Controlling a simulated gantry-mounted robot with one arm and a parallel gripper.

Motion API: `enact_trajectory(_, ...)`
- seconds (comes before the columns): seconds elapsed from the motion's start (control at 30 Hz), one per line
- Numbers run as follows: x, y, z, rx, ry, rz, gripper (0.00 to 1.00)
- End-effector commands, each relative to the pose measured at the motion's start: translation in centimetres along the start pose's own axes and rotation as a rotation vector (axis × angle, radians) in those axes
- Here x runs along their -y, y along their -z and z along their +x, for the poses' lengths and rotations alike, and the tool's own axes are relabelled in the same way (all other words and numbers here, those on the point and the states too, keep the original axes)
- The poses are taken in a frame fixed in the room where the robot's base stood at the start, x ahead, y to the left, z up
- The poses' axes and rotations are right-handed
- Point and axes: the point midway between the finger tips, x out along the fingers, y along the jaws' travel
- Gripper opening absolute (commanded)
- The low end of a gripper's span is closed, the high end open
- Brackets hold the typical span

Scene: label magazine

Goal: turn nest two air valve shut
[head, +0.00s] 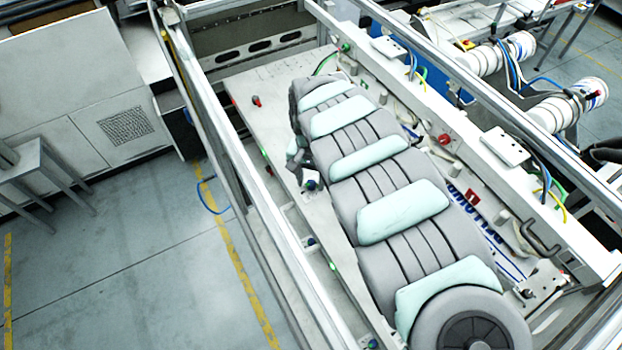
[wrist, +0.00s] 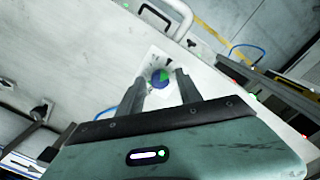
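In the wrist view, a round blue and green valve knob (wrist: 160,78) sits on a white plate with dark marks beside it. My gripper (wrist: 161,80) points at it with its two grey fingers apart, one on each side of the knob. A narrow gap seems to show on both sides; I cannot tell how deep the fingers reach. In the head view, a small dark blue knob (head: 312,182) shows beside my arm on the pale bench panel. My arm covers much of the bench, and my fingertips cannot be made out there. I cannot read any nest number.
A red knob (head: 256,101) stands on the left of the bench panel (head: 270,75). Another red knob (head: 445,139) is right of my arm. A long metal rail (head: 235,165) runs along the left side. A handle (wrist: 160,18) stands beyond the knob in the wrist view.

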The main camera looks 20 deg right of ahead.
Motion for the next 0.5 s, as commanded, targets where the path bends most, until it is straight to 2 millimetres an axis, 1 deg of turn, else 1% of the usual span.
enact_trajectory(0.03, -0.01, 0.01, -0.01, 0.0, 0.0, 0.0, 0.37)
enact_trajectory(0.4, -0.01, -0.01, 0.0, 0.0, 0.0, 0.0, 0.07)
enact_trajectory(0.5, -0.01, -0.01, 0.0, 0.0, 0.0, 0.0, 0.0)
